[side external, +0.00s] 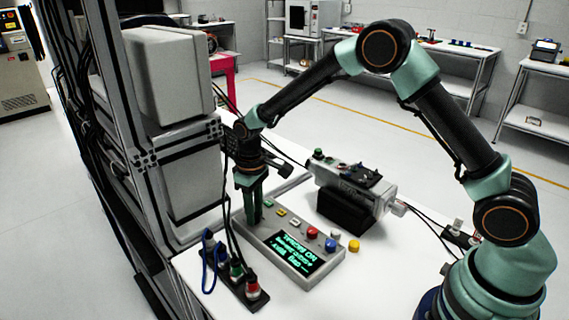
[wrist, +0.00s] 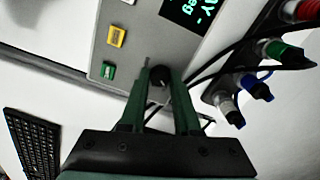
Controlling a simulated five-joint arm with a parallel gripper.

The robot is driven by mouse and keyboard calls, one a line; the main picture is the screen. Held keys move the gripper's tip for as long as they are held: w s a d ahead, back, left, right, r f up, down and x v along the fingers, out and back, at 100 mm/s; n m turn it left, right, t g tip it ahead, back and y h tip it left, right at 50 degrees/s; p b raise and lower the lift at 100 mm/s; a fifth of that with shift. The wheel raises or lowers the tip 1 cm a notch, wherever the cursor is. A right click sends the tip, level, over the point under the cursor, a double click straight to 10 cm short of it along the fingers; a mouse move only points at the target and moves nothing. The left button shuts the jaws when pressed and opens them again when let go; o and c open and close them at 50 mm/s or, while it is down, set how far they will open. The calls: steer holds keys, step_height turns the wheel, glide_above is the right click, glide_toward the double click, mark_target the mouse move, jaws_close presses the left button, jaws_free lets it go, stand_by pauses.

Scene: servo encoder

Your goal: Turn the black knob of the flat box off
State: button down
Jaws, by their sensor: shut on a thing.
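The flat box (side external: 268,243) is grey and lies on the white table, with a dark display (side external: 294,254) of green text and several coloured buttons. In the wrist view the box (wrist: 132,62) fills the upper middle, with a yellow button (wrist: 116,36) and a green button (wrist: 108,71). The black knob (wrist: 159,75) is at the box's near end, between my fingertips. My gripper (wrist: 160,80), with green fingers, is shut on it. In the side view my gripper (side external: 254,215) points down at the box's far left end and hides the knob.
A connector strip (side external: 236,279) with several plugs and cables stands close to the box's left. A grey device on a black block (side external: 347,209) stands behind it. A rack with grey cases (side external: 166,80) rises at left. The wrist view shows a black keyboard (wrist: 33,142).

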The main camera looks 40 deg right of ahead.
steer(key=shift+r+m, duration=0.1)
steer(key=shift+m, duration=0.4)
steer(key=c, duration=0.6)
jaws_free()
step_height(320, 180, up, 12)
steer(key=shift+r, duration=0.1)
